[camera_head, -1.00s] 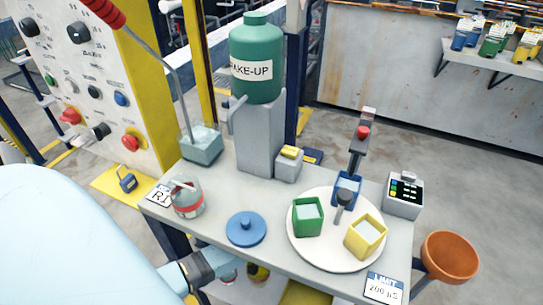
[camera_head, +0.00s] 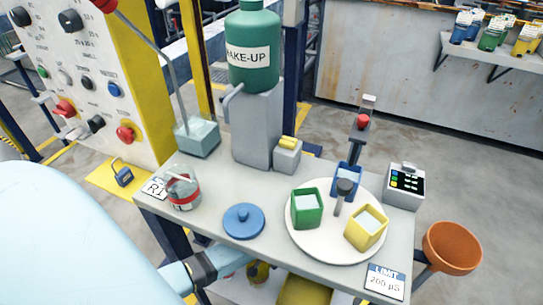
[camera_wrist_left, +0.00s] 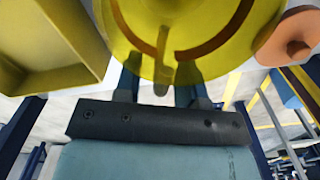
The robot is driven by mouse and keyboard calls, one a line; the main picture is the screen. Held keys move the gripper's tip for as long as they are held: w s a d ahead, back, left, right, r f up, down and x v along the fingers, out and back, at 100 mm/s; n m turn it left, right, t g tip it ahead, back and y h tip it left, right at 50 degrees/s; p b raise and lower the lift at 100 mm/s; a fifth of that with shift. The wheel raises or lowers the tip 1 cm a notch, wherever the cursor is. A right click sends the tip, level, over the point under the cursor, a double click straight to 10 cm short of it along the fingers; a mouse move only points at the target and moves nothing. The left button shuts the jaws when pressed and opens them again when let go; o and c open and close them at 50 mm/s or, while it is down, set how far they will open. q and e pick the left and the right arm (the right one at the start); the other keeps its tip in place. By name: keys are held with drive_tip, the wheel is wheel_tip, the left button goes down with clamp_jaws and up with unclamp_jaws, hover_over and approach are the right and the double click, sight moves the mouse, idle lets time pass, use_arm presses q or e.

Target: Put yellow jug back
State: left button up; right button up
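The yellow jug (camera_head: 258,272) is under the table top, partly hidden by the table edge and my left arm. In the left wrist view, a large yellow round body (camera_wrist_left: 165,25), apparently this jug, fills the top, with a narrow yellow handle-like part hanging down. My left gripper (camera_wrist_left: 158,85) has its two dark fingers apart, one on each side of that narrow part, with gaps showing. I cannot tell whether either finger touches it. In the head view the fingers are hidden below the table. My right gripper is not in view.
A yellow box-like container (camera_wrist_left: 40,50) is close on the left in the wrist view, and an orange object (camera_wrist_left: 290,38) is on the right. The table (camera_head: 215,215) above carries a glass jar (camera_head: 183,188), a blue lid (camera_head: 244,221) and a white round plate (camera_head: 310,250) with small containers.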

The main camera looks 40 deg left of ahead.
use_arm(q)
drive_tip(key=shift+r, duration=0.1)
wheel_tip(320, 180, up, 12)
drive_tip(key=p, duration=0.3)
drive_tip(key=shift+p, duration=0.35)
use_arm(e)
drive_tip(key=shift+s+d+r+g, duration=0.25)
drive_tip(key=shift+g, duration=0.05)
